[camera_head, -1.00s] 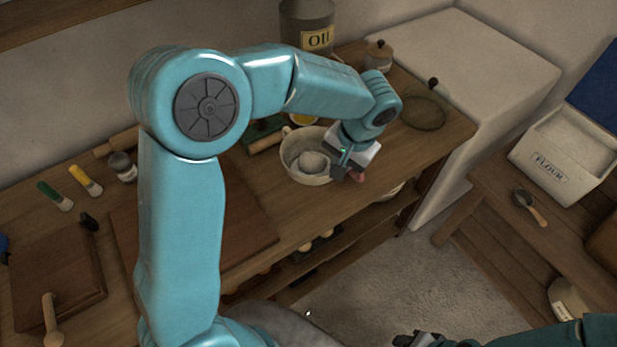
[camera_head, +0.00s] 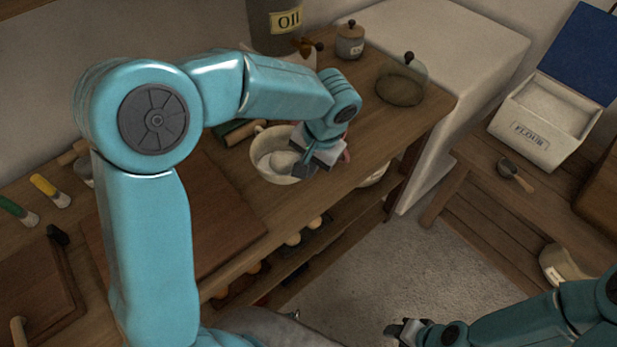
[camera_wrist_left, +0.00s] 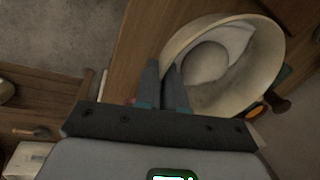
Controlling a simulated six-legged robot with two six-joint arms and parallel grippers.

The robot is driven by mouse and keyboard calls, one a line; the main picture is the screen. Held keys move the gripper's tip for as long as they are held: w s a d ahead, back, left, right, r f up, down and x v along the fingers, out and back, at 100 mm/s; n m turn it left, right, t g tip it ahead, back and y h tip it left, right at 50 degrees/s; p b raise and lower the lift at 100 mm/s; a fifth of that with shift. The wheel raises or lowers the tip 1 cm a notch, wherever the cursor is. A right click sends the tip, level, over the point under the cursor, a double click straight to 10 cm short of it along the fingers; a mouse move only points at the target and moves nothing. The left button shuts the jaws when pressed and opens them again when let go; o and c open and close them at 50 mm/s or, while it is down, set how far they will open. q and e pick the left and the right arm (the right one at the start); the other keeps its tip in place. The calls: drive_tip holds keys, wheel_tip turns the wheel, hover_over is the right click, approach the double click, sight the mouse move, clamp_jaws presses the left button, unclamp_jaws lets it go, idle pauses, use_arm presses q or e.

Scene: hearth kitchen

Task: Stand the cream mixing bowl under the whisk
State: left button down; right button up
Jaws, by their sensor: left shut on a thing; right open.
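The cream mixing bowl (camera_head: 262,168) is on the wooden worktop near its front edge, with a pale rounded mass inside. My left gripper (camera_head: 308,168) is at its right side; in the left wrist view its fingers (camera_wrist_left: 163,82) are shut on the wall of the bowl (camera_wrist_left: 268,52), one on each side of the rim. Whether the bowl is lifted off the worktop I cannot tell. My right gripper (camera_head: 402,330) is open and empty, low over the floor at the bottom of the head view. I cannot make out the whisk.
A brown board (camera_head: 215,215) lies left of the bowl. Behind it are an oil can (camera_head: 285,30), a lidded jar (camera_head: 350,40) and a glass dome (camera_head: 402,80). A white flour bin (camera_head: 540,130) and a scoop (camera_head: 512,172) are on the right bench. Open floor lies between.

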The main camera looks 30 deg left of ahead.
use_arm(q)
drive_tip(key=x, duration=0.2)
drive_tip(key=d+x, duration=0.1)
drive_tip(key=x, duration=0.1)
drive_tip(key=shift+s+a+f, duration=0.15)
drive_tip(key=shift+f, duration=0.45)
drive_tip(key=c, duration=1.7)
unclamp_jaws()
drive_tip(key=shift+f, duration=0.2)
drive_tip(key=o, duration=0.5)
drive_tip(key=shift+c, duration=0.2)
drive_tip(key=shift+r, duration=0.1)
